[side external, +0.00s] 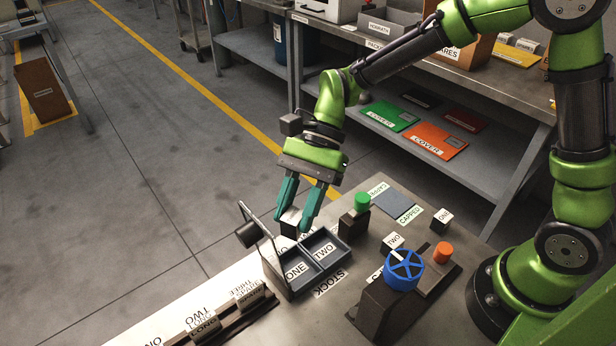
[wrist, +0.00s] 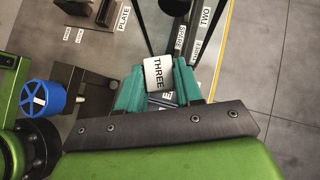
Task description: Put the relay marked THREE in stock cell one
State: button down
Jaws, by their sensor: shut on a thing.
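My gripper (side external: 297,212) is shut on a white block, the relay marked THREE (wrist: 158,73), whose label faces the wrist camera. In the side view the relay (side external: 290,220) shows between the teal fingertips, above the back of the stock tray. The dark stock tray (side external: 284,288) has two cells, labelled ONE (side external: 296,271) at left and TWO (side external: 324,250) at right. Both cells look empty from the side, though their far parts are partly hidden. The exact gap between relay and tray is unclear.
A thin upright frame with a black knob (side external: 248,235) stands at the tray's left. A green-topped post (side external: 361,203), blue handwheel (side external: 404,270) and orange knob (side external: 442,252) stand to the right. Blocks marked TWO (side external: 394,241) and ONE (side external: 442,217) sit nearby. A labelled rack (side external: 205,328) lies front left.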

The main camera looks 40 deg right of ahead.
notch_tip(320, 180, down, 12)
jog(key=shift+f, duration=0.15)
dwell(0.3)
jog(key=c, duration=1)
grip_release()
jog(key=shift+f, duration=0.15)
